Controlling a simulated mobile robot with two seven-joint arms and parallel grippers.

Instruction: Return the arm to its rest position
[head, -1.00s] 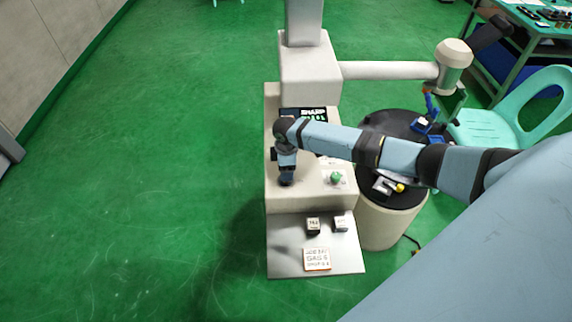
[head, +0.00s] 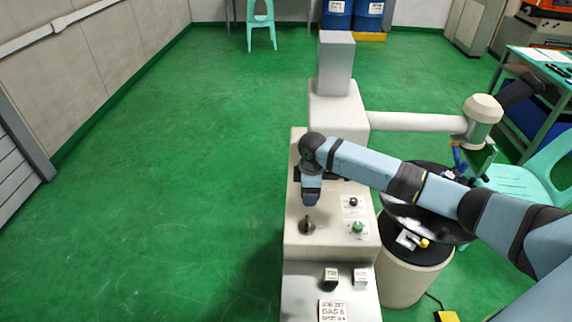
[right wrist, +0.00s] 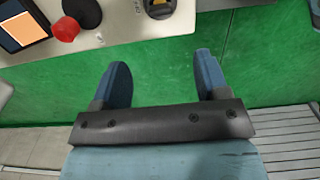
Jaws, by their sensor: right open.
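My right arm comes in from the right in the head view, bent over the beige machine console (head: 300,250). My right gripper (head: 311,200) points down above the console, just behind a dark knob (head: 307,226). In the right wrist view my right gripper (right wrist: 162,78) is open, with nothing between its two blue fingers. The console's edge lies beyond the fingertips there, with green floor between them. My left arm and gripper are not in view.
A green button (head: 358,227) and a black button (head: 353,202) sit right of the knob. A round black-topped drum (head: 418,250) stands under my forearm. A turquoise chair (head: 515,180) is at the right. The floor at the left is clear.

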